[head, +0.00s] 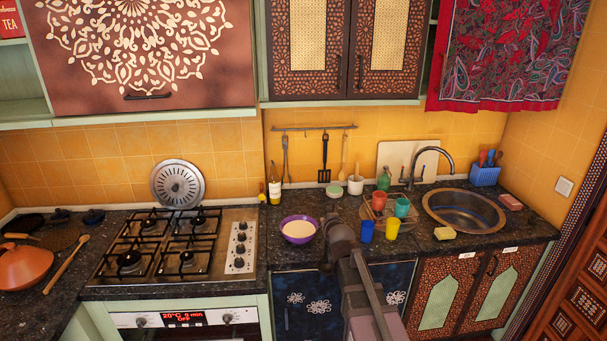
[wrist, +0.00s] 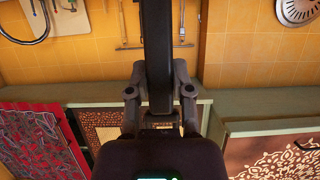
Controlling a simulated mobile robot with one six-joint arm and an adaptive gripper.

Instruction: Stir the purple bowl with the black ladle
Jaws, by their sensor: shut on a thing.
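The purple bowl (head: 298,240), with pale cream contents, stands on the dark counter right of the stove in the head view. My gripper (wrist: 160,85) is shut on a long black piece (wrist: 157,40), which looks like the handle of the black ladle. It runs up out of the top of the wrist view, so its scoop end is out of sight there. In the head view my arm is just right of the bowl and hides the gripper's grip. I cannot make out the ladle or whether it touches the bowl there.
Yellow cups (head: 392,229), a blue cup (head: 367,231) and a dish rack (head: 380,209) stand right of the bowl. The sink (head: 464,210) is further right, the gas stove (head: 178,245) left. A bottle (head: 275,187) and hanging utensils (head: 325,155) are behind.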

